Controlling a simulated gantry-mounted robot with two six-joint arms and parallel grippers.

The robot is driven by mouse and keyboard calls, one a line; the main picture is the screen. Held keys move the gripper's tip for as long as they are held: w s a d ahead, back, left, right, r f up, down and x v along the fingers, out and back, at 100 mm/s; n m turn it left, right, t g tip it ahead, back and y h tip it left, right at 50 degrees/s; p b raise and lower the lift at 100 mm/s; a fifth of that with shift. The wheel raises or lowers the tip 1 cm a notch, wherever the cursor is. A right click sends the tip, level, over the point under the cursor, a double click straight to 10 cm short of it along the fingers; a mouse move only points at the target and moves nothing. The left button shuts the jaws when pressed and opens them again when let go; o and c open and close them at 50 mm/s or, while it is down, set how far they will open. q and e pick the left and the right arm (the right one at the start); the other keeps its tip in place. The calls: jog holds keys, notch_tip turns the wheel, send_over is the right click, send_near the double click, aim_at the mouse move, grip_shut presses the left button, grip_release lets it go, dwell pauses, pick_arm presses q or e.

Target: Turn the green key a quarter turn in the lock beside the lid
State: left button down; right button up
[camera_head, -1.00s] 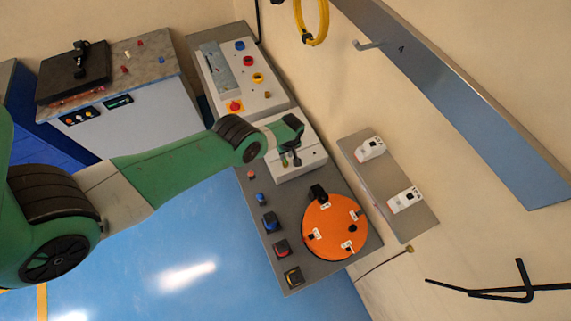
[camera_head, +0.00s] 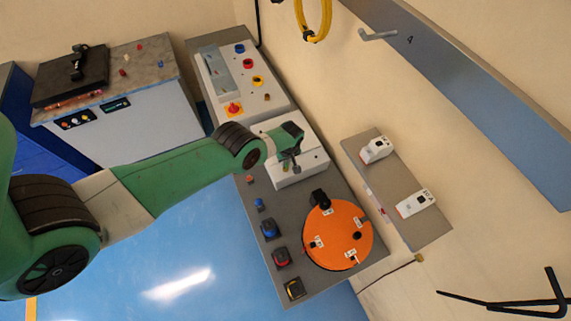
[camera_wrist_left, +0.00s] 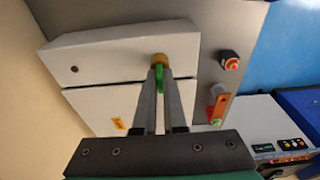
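The white box (camera_head: 305,172) with its lid sits on the grey bench panel. In the left wrist view a brass-coloured lock (camera_wrist_left: 158,59) shows beside the white lid panel (camera_wrist_left: 105,104). The green key (camera_wrist_left: 159,77) stands at this lock. My left gripper (camera_wrist_left: 161,76) has its fingertips close together on both sides of the key and appears shut on it. In the head view my left gripper (camera_head: 292,158) is over the white box and hides the key. The key's exact angle is hard to tell. My right gripper is not in view.
A control box with a red switch (camera_head: 233,108) and buttons stands behind the white box. An orange disc (camera_head: 338,235) and several buttons are on the bench in front. Two white devices are on a wall plate (camera_head: 425,233) at the right. Blue floor lies left.

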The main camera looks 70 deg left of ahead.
pick_arm(q)
jog(key=shift+r+m+p, duration=0.2)
jog(key=shift+m+p, duration=0.35)
jog(key=shift+m, duration=0.05)
jog(key=shift+s+m+p, duration=0.1)
jog(key=shift+m+p, duration=0.25)
jog(key=shift+m, duration=0.45)
jog(key=shift+f+m+t, duration=0.1)
jog(key=shift+m+t, duration=0.2)
jog(key=shift+m, duration=0.5)
jog(key=shift+f+m, duration=0.1)
jog(key=shift+m, duration=0.6)
